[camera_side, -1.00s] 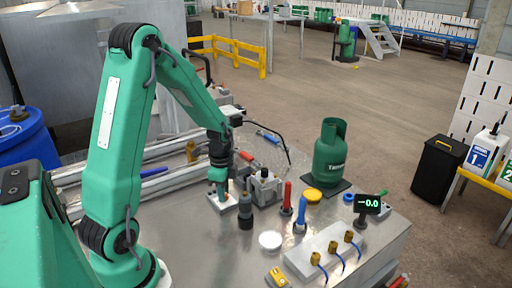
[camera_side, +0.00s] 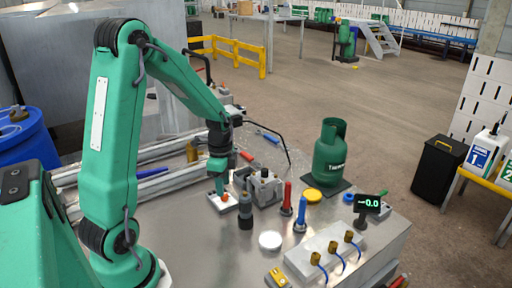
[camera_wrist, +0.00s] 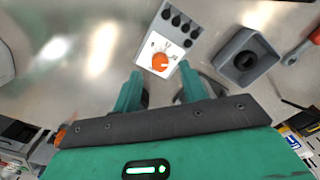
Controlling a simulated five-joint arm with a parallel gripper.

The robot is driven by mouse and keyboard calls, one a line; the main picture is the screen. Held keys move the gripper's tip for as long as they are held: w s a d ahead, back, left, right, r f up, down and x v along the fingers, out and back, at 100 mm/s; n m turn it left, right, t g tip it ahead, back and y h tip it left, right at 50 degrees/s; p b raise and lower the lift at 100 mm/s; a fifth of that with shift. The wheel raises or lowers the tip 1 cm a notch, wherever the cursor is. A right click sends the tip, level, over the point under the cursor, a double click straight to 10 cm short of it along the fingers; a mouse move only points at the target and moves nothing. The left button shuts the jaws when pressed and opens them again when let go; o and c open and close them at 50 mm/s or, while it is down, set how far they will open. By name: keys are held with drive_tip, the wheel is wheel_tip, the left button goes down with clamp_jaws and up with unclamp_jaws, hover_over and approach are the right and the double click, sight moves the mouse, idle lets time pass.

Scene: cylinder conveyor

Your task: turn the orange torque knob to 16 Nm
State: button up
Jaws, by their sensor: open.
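The orange torque knob (camera_wrist: 160,62) sits on a white dial face (camera_wrist: 165,48) with dark marks around it, in the wrist view. A pale line shows on the knob, toward its right side; the marks are too small to read. My gripper (camera_wrist: 160,82) is open, its two green fingers apart, with the knob ahead of the gap between them and nothing held. In the side view my gripper (camera_side: 220,188) hangs over the white dial plate (camera_side: 223,202), and a bit of the orange knob (camera_side: 224,197) shows just below it.
Dark sockets (camera_wrist: 176,20) stand beside the dial. In the side view a dark cylinder (camera_side: 245,213), screwdrivers (camera_side: 300,213), a green gas bottle (camera_side: 330,160) and a display reading about 0.0 (camera_side: 368,203) stand to the right.

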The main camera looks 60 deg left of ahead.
drive_tip(key=shift+r, duration=2.3)
drive_tip(key=s+d+r+n+t, duration=0.2)
drive_tip(key=s+d+r+n, duration=0.2)
drive_tip(key=d+r, duration=0.3)
drive_tip(key=s+d+r+n+t, duration=0.3)
drive_tip(key=s+d+r+n, duration=0.2)
drive_tip(key=d, duration=0.4)
drive_tip(key=shift+s+d+r+t, duration=0.35)
drive_tip(key=shift+s+r, duration=0.15)
drive_tip(key=shift+r, duration=0.35)
